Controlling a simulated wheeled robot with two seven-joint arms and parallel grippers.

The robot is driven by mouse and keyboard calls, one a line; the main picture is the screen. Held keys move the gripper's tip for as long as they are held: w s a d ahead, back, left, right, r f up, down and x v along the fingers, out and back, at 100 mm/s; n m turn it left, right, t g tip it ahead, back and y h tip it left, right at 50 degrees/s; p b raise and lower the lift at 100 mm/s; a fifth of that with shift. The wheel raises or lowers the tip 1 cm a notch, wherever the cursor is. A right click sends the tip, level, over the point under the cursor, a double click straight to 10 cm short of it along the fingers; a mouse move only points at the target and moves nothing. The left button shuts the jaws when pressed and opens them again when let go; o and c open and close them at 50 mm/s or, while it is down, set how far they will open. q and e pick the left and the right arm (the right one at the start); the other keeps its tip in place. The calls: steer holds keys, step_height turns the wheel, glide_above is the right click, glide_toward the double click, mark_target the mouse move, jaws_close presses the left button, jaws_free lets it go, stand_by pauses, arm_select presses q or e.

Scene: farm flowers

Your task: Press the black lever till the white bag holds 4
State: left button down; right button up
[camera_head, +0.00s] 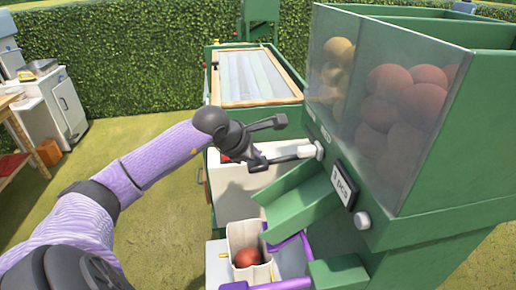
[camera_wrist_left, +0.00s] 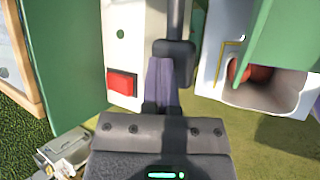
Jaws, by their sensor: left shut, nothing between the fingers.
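The white bag (camera_head: 239,237) stands open below the green chute (camera_head: 302,205), with a reddish round fruit (camera_head: 247,257) visible inside; how many lie underneath is hidden. The display (camera_head: 343,186) appears to read 3 pcs. My right gripper is out of view.
The clear hopper (camera_head: 405,62) holds yellowish and reddish fruit in separate compartments. A red button (camera_wrist_left: 122,84) sits on a white panel left of my fingers. Open grass lies to the left.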

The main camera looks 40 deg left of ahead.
arm_select(q)
steer(key=shift+w+d+r+p, duration=0.1)
steer(key=shift+w+r+p, duration=0.05)
steer(key=shift+r+p, duration=0.9)
steer(key=shift+w+d+r+p, duration=0.1)
steer(key=shift+r+p, duration=0.5)
steer(key=shift+r, duration=0.8)
steer(key=r+p, duration=0.3)
steer(key=r, duration=0.2)
steer(key=shift+w+d+p, duration=0.15)
steer(key=shift+w+p, duration=0.05)
steer(key=shift+p, duration=0.15)
